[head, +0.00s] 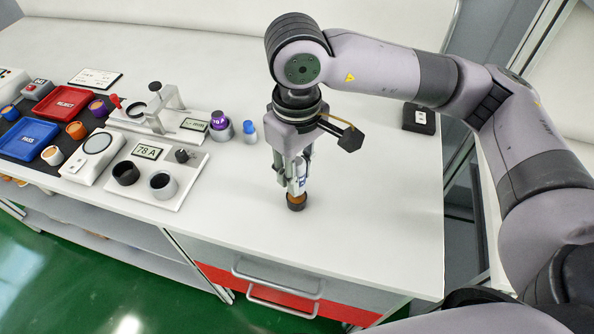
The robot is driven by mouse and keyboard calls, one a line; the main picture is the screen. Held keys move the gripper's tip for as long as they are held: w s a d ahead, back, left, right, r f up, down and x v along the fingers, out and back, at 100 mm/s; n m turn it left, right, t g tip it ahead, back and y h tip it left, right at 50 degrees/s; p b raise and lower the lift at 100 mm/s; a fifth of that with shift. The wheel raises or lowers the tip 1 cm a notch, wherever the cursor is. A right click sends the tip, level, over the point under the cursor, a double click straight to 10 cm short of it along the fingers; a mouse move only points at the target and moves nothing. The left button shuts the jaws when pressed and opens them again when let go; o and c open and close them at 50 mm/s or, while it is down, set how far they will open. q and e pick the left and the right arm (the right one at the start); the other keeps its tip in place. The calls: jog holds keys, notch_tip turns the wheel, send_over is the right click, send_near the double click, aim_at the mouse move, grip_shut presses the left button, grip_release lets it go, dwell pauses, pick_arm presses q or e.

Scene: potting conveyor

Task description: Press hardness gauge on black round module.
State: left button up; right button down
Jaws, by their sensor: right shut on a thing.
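My right gripper (297,184) points straight down over the open right part of the bench. It is shut on a slim pale object with a blue patch, which looks like the hardness gauge (302,183); the fingers hide most of it. Directly under it the black round module (296,206), with an orange-brown top, stands upright on the bench. The gauge's lower end is at the module's top; I cannot tell whether they touch. My left gripper is not in view.
To the left, a white plate (190,198) with a "78 A" display carries a black and a grey cup. Behind it are a clamp stand (160,108), a purple-topped cup (220,124) and a blue-capped bottle (250,133). Red (68,102) and blue (30,139) trays lie farther left. The bench right of the module is clear.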

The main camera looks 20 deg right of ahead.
aim_at(297, 162)
jog(key=shift+r+p, duration=0.55)
jog(key=shift+r, duration=1.8)
